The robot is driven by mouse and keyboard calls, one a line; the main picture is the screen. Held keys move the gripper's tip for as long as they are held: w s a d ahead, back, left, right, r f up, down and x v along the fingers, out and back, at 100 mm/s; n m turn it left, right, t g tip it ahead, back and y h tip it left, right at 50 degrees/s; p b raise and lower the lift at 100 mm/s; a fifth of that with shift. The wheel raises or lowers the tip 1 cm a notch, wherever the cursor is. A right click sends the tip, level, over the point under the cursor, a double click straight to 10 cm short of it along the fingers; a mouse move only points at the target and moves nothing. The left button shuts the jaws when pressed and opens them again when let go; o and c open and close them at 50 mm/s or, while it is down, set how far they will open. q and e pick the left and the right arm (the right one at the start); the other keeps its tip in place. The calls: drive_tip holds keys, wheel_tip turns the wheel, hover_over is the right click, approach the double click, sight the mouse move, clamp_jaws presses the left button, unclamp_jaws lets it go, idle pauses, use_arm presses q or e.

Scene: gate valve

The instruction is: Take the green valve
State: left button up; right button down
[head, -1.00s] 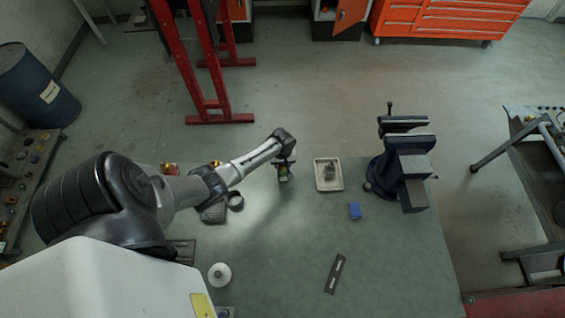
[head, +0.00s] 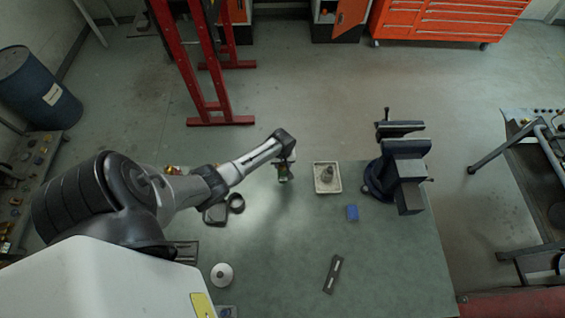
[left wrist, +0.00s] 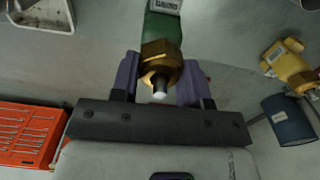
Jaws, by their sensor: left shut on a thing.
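The green valve (head: 283,178) is at the back of the workbench in the head view, below the end of my left arm. In the left wrist view the valve shows a green part (left wrist: 163,32) and a brass hex nut (left wrist: 160,60) with a pale stem end. My left gripper (head: 284,166) is shut on the valve; its purple fingers (left wrist: 158,75) stand on both sides of the brass nut. Whether the valve touches the bench is hard to tell. My right gripper does not show.
A pale tray (head: 327,188) holding a grey metal part stands right of the valve. A slotted plate (head: 333,274) lies in front. The bench middle is clear.

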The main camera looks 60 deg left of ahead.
use_arm(q)
drive_tip(key=shift+r+p, duration=1.2)
drive_tip(key=shift+r, duration=0.25)
drive_tip(key=shift+r+p, duration=0.35)
drive_tip(key=shift+r, duration=0.05)
